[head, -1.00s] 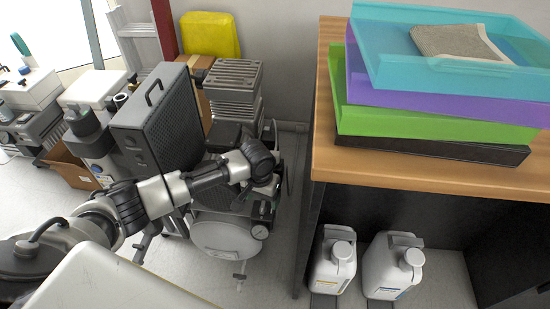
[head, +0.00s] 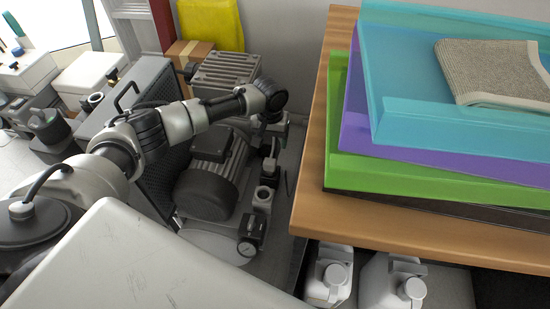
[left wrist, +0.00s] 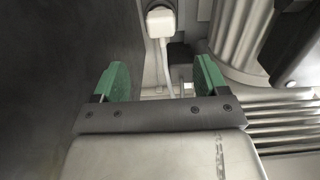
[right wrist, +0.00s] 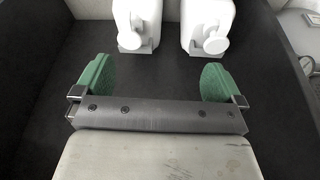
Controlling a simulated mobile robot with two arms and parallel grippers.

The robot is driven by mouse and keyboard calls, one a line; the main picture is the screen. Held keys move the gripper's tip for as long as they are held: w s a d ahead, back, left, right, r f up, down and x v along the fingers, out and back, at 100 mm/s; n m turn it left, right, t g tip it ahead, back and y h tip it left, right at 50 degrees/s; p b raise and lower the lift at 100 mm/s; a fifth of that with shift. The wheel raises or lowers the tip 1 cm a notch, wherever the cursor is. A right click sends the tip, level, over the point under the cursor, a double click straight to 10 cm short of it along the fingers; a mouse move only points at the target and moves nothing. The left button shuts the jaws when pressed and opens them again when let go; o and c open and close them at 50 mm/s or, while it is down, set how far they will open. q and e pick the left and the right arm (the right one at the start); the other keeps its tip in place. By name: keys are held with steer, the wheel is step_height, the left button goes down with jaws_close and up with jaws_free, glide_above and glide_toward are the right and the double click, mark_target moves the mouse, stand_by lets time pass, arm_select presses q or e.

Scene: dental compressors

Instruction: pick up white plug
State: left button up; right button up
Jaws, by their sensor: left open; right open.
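The white plug (left wrist: 161,22) is at the top of the left wrist view, with a white cable running down from it. It sits against a pale upright surface. My left gripper (left wrist: 156,82) is open, its two green-padded fingers apart. The plug lies beyond the fingertips, near the middle of the gap, and nothing is held. In the head view my left gripper (head: 268,98) is over the compressor by the back wall, and I cannot make out the plug there. My right gripper (right wrist: 158,83) is open and empty, facing white jugs.
A compressor (head: 215,172) with a gauge stands below my left arm. A dark panel (left wrist: 60,70) is close on the left of the left gripper. A wooden table (head: 312,190) with stacked trays (head: 400,160) is at the right. White jugs (right wrist: 137,22) stand under it.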

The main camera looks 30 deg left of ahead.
mark_target(270, 161)
arm_select(q)
steer(key=f, duration=0.2)
steer(key=f+b, duration=0.1)
steer(key=f, duration=0.1)
steer(key=shift+s, duration=0.3)
steer(key=shift+f, duration=0.5)
steer(key=f+b, duration=0.2)
steer(key=f, duration=0.1)
steer(key=shift+s+f, duration=0.2)
steer(key=shift+f, duration=0.75)
arm_select(e)
steer(key=w+r+t, duration=0.1)
steer(key=w+a+t, duration=0.1)
steer(key=shift+r+t+y, duration=0.3)
steer(key=shift+r, duration=0.1)
arm_select(q)
steer(key=c, duration=1)
